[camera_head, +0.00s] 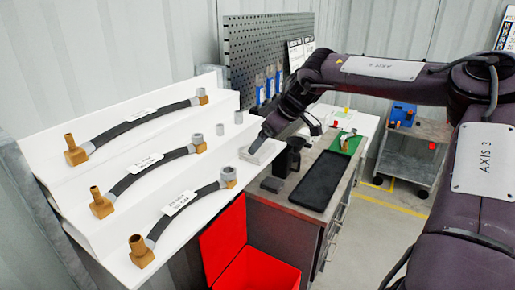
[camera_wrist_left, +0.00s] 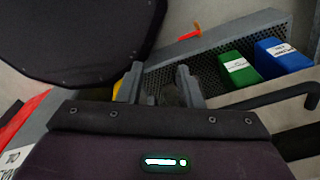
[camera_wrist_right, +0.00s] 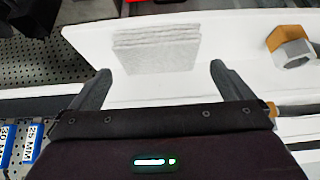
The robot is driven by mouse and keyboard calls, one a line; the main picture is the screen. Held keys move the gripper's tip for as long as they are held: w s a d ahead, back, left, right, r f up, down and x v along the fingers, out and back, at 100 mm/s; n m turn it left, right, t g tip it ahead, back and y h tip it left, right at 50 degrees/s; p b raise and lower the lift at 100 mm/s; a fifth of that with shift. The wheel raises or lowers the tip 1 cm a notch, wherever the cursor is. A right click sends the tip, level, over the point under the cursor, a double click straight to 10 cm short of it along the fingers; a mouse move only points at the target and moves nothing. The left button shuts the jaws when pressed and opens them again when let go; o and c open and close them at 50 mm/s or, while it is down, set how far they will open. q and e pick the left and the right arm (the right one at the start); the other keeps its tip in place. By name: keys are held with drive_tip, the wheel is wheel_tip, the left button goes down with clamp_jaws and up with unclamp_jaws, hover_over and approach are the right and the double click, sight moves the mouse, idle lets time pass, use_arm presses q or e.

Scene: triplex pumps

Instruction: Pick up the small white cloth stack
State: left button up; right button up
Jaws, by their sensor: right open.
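The small white cloth stack (camera_wrist_right: 157,48) lies on the white shelf, ahead of my right gripper in the right wrist view. It is a short pile of several folded layers. My right gripper (camera_wrist_right: 157,78) is open and empty, with one finger to each side of the stack's near edge and a gap before it. In the head view the stack (camera_head: 264,152) sits at the right end of the white stepped rack, partly hidden by my right gripper (camera_head: 259,140). My left gripper (camera_wrist_left: 160,82) shows only in the left wrist view, its fingers apart with nothing seen between them.
Hoses with brass fittings (camera_head: 140,122) lie on the stepped rack (camera_head: 215,130). A red bin (camera_head: 225,240) is below. A black tray (camera_head: 312,180) lies on the workbench to the right. A brass fitting (camera_wrist_right: 288,45) is right of the stack.

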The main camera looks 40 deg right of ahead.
sight(261, 148)
drive_tip(key=p+x, duration=0.1)
drive_tip(key=x, duration=0.2)
drive_tip(key=shift+w+f, duration=0.2)
drive_tip(key=shift+f, duration=0.15)
drive_tip(key=c, duration=0.7)
use_arm(q)
drive_tip(key=shift+w+d+r, duration=0.15)
drive_tip(key=shift+w+r, duration=0.65)
drive_tip(key=shift+r, duration=0.15)
use_arm(e)
drive_tip(key=shift+r, duration=0.1)
drive_tip(key=shift+c, duration=0.2)
